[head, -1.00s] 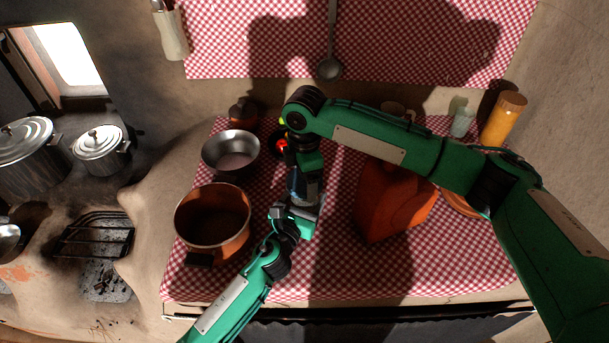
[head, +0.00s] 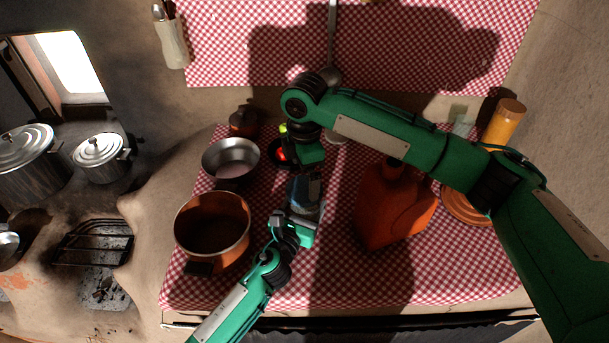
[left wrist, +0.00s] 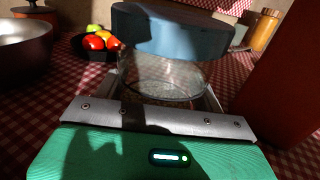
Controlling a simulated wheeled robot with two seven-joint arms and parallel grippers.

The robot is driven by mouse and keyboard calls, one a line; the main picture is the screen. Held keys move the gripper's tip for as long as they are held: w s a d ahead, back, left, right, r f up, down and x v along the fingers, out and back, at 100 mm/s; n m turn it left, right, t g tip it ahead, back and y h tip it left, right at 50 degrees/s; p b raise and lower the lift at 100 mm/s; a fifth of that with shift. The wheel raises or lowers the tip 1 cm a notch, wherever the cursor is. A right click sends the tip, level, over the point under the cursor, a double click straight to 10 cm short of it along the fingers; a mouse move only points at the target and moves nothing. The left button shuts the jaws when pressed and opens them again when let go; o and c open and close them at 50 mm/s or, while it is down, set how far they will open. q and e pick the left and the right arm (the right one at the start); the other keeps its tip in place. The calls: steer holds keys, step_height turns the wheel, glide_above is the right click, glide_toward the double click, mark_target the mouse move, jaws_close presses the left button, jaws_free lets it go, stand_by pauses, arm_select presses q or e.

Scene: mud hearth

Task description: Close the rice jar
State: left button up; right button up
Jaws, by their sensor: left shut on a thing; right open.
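The rice jar (left wrist: 165,82) is clear glass, with pale contents low inside. My left gripper (left wrist: 160,100) is shut on it; in the head view the left gripper (head: 297,222) is at the middle of the table. A blue-grey lid (left wrist: 172,32) lies over the jar's top and looks tilted and offset to the right; I cannot tell whether it is seated. The lid also shows in the head view (head: 306,193). My right gripper (head: 314,180) is open, pointing down right by the lid. Its fingers are partly hidden by my own wrist.
A copper pot (head: 213,230) and a metal bowl (head: 231,158) stand to the left. A dark bowl of fruit or vegetables (left wrist: 98,45) is behind. A large orange container (head: 392,208) stands close on the right. The checkered cloth (head: 345,280) in front is clear.

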mark_target(304, 188)
steer(key=r+n, duration=0.2)
steer(key=shift+w+n, duration=0.1)
steer(key=shift+n, duration=0.2)
steer(key=shift+r+n, duration=0.7)
steer(key=shift+n, duration=0.6)
steer(key=shift+f, duration=0.1)
steer(key=shift+f, duration=3.9)
steer(key=shift+c, duration=0.4)
